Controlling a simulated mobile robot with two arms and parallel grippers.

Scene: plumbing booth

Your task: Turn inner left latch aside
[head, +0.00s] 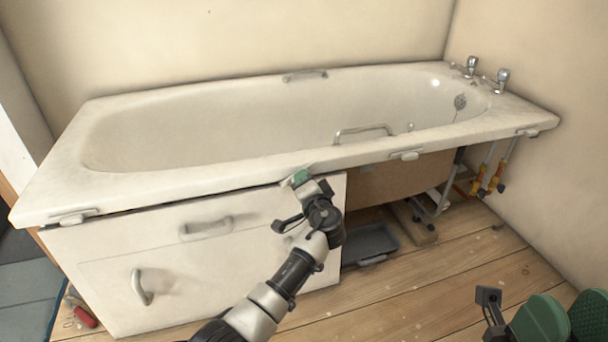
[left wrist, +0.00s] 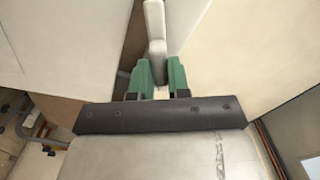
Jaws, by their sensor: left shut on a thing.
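A white bath (head: 300,125) has small latches under its front rim. My left gripper (head: 300,178) is at the rim, at the top right corner of the white front panel (head: 110,245). Its green fingers are shut on the inner left latch, which they mostly hide in the head view. In the left wrist view the pale latch (left wrist: 155,25) stands upright between the green fingers (left wrist: 157,78). My right gripper (head: 567,312) is at the bottom right, cut off by the frame edge. Its two green fingers look apart, with nothing seen between them.
More latches sit under the rim at the far left (head: 75,216), right of my gripper (head: 405,155) and far right (head: 527,132). The panel has two handles. A grey tray (head: 370,243) lies under the open right part, near pipes (head: 490,170). A red tool (head: 84,316) lies at left.

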